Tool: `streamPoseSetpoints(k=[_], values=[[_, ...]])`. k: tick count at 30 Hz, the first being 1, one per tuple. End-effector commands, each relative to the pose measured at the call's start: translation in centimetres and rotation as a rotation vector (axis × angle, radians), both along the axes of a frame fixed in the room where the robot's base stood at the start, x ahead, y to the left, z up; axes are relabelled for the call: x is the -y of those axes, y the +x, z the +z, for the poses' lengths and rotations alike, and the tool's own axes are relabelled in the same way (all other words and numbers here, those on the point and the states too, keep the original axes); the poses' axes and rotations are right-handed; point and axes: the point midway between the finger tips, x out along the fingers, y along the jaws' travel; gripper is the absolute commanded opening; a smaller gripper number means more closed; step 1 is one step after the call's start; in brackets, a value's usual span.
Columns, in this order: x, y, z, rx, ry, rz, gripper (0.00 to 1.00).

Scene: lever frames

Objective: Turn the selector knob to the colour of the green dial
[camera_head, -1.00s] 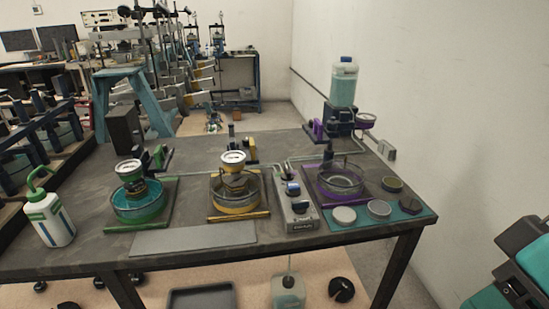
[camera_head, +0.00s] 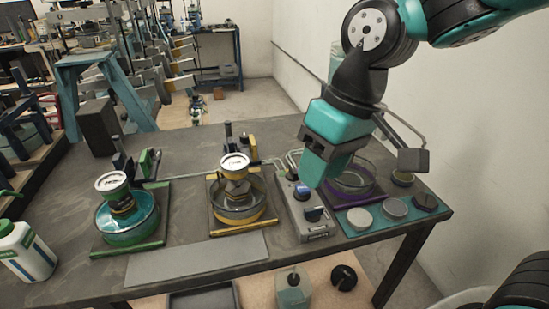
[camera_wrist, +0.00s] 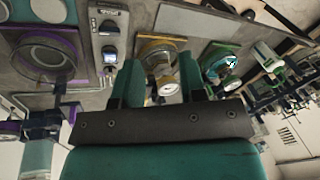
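A grey control box (camera_head: 300,218) stands right of centre on the table, with a dark knob (camera_head: 314,214) near its front and a blue part (camera_head: 302,191) behind it. The box also shows in the wrist view (camera_wrist: 108,12), knob (camera_wrist: 108,27) included. A white-faced dial (camera_head: 111,182) stands over a green-framed basin (camera_head: 140,245) at the left. My gripper (camera_head: 316,178) hangs above and slightly beyond the knob, apart from it as far as I can tell. In the wrist view, its fingers (camera_wrist: 159,78) are spread with nothing between them. The knob's pointing direction is too small to read.
A yellow-framed basin (camera_head: 238,231) with a dial stands left of the box; a purple-framed basin (camera_head: 352,182) stands to its right, partly behind my gripper. Several round weights lie on a teal mat (camera_head: 432,219). A flat grey plate (camera_head: 195,262) lies at the front edge.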

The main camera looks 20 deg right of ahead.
Motion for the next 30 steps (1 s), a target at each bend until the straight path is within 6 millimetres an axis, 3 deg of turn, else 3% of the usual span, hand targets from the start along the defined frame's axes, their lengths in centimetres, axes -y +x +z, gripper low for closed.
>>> streamPoseSetpoints(k=[1,6,9,12,15,20,30], values=[[0.3,3.5,1.4,-0.016,-0.037,-0.057,0.38],[1.7,13.4,2.0,-0.052,-0.152,-0.254,0.38],[2.6,17.6,1.4,-0.068,-0.202,-0.35,0.38],[3.2,20.3,0.7,-0.078,-0.235,-0.418,0.38],[3.6,21.6,0.1,-0.085,-0.251,-0.454,0.38],[3.7,22.0,-1.6,-0.087,-0.258,-0.465,0.38],[3.7,21.8,-8.8,-0.089,-0.258,-0.464,0.38]])
